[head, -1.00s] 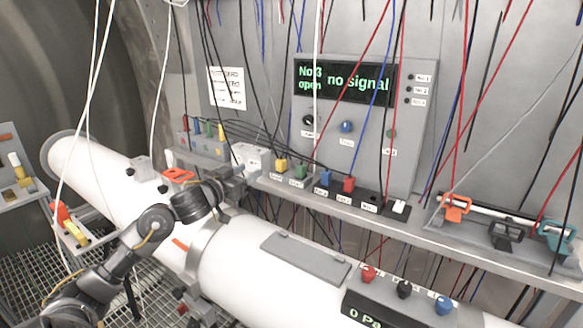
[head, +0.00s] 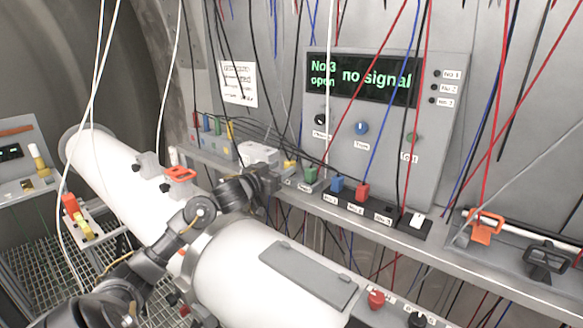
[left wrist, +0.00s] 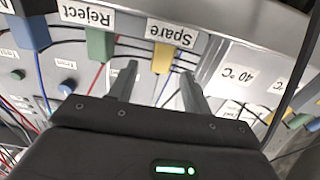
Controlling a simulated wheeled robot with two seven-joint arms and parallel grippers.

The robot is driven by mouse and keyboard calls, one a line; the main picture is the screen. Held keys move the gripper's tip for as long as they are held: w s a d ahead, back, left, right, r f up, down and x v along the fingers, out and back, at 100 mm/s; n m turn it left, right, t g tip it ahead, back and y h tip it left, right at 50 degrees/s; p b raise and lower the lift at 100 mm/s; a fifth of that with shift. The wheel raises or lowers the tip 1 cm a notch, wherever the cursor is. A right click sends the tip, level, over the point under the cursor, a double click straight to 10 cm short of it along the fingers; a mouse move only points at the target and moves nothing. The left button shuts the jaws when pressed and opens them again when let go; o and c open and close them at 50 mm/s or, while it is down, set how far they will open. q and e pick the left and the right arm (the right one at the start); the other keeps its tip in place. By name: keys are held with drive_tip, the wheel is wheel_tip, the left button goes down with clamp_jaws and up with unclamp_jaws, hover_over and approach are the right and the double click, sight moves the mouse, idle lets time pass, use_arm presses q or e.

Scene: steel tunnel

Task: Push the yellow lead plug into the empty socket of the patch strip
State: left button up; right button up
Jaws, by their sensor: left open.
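The yellow lead plug (head: 289,165) stands in a holder labelled Spare on the shelf; it also shows in the left wrist view (left wrist: 163,57). My left gripper (head: 276,178) is open beside it. In the left wrist view its fingers (left wrist: 158,78) point towards the yellow plug, one to each side, and are not closed on it. The black patch strip (head: 398,224) lies further right. It carries a blue plug (head: 337,184) and a red plug (head: 362,190). Its No.3 place (head: 383,212) shows no plug. My right gripper is not in view.
A green plug (head: 310,174), labelled Reject, stands close to the right of the yellow one. A white switch (head: 417,220) sits at the strip's right end. Thin leads hang across the shelf. The display panel (head: 362,80) reads "No 3 open, no signal".

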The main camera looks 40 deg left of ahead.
sight(293, 161)
use_arm(q)
drive_tip(key=shift+w, duration=0.6)
drive_tip(key=shift+w+d, duration=0.1)
drive_tip(key=shift+w, duration=0.2)
drive_tip(key=shift+w+r+p, duration=0.1)
drive_tip(key=shift+p, duration=0.2)
drive_tip(key=w+p, duration=0.1)
drive_tip(key=w, duration=0.1)
drive_tip(key=w+p, duration=0.1)
drive_tip(key=w, duration=0.1)
drive_tip(key=shift+w+a, duration=0.2)
drive_tip(key=shift+w, duration=0.05)
drive_tip(key=shift+w+p, duration=0.25)
drive_tip(key=shift+p, duration=0.05)
drive_tip(key=shift+s, duration=0.15)
drive_tip(key=shift+c, duration=0.6)
drive_tip(key=c, duration=0.9)
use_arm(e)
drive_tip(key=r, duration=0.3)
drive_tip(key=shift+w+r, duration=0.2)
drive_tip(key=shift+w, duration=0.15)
